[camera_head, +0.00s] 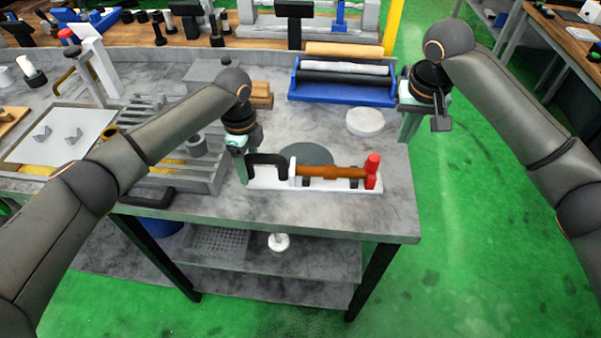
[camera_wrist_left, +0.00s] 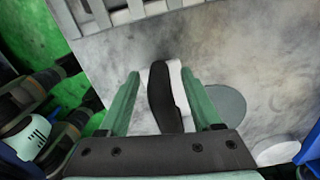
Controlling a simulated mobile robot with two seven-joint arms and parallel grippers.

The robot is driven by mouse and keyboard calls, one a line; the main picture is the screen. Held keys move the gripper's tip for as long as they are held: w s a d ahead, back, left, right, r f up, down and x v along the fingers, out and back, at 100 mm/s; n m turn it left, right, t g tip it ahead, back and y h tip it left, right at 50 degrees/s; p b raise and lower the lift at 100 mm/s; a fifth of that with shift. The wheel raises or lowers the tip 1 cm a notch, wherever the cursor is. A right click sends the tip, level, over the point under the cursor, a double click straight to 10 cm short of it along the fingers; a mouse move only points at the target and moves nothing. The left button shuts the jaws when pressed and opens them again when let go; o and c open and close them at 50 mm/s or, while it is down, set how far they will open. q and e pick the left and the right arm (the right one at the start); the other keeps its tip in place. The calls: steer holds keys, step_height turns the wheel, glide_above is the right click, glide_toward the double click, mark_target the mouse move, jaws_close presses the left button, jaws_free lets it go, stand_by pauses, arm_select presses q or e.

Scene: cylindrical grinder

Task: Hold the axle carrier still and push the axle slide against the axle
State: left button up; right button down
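The axle carrier (camera_head: 335,184) is a long pale base near the front edge of the grey table. A brown axle (camera_head: 335,172) lies along it, with a red part (camera_head: 372,170) upright at its right end. A black handle (camera_head: 268,162) rises at its left end and shows between my left fingers in the left wrist view (camera_wrist_left: 163,95). My left gripper (camera_head: 241,172) is open at the carrier's left end, with visible gaps beside the handle. My right gripper (camera_head: 407,128) hangs right of the carrier, apart from it; its finger opening is unclear. I cannot tell which part is the axle slide.
A blue rack (camera_head: 340,98) with rollers stands behind. A white disc (camera_head: 365,122) and a dark round plate (camera_head: 306,153) lie on the table. Grey slotted machine parts (camera_head: 185,150) crowd the left. The table's right edge is close to my right gripper.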

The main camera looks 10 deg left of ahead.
arm_select(q)
step_height(320, 180, up, 12)
stand_by(0.7)
stand_by(0.4)
